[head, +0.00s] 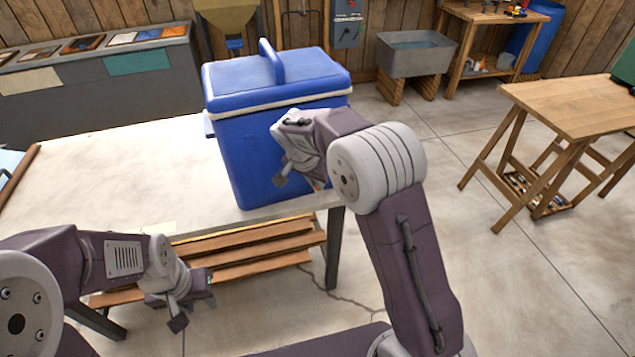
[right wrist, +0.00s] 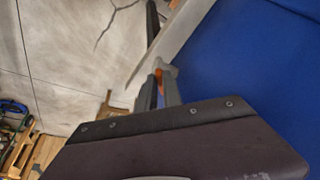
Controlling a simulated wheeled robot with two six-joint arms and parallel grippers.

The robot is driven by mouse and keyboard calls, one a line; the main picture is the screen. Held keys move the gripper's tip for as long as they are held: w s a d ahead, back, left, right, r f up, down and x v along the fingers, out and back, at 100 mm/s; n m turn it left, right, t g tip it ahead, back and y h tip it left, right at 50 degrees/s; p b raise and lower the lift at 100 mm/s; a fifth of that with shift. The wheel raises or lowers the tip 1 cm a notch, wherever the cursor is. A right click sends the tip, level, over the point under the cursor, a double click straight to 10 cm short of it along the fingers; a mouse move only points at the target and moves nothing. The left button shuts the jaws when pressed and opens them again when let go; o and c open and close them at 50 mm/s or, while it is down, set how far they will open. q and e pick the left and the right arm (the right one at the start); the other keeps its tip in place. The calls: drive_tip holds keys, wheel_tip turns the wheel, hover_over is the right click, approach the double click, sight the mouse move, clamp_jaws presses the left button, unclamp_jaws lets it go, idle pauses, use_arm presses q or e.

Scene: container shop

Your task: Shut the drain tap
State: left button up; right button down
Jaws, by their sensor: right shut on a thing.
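The blue cooler (head: 245,150) stands upright on the pale table with its lid down. In the right wrist view its blue side (right wrist: 245,70) fills the right. My right gripper (right wrist: 162,90) is at the cooler's right side, low down, with its fingers shut on a small orange piece, the drain tap (right wrist: 164,80). Most of the tap is hidden between the fingers, so I cannot tell its angle. A bit of orange also shows by the gripper in the head view. My left gripper (head: 193,312) is open and empty, low in front of the table.
The pale table (head: 110,165) has wooden slats (head: 250,250) below its top. A wooden trestle table (head: 575,105) stands at right, a grey sink (head: 415,55) at the back. A grey counter (head: 100,85) runs along the back left. The floor between is clear.

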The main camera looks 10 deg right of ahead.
drive_tip(key=shift+m, duration=0.4)
drive_tip(key=shift+a, duration=0.1)
drive_tip(key=c, duration=1.5)
unclamp_jaws()
drive_tip(key=p+v, duration=0.1)
drive_tip(key=v, duration=0.8)
drive_tip(key=shift+a, duration=0.1)
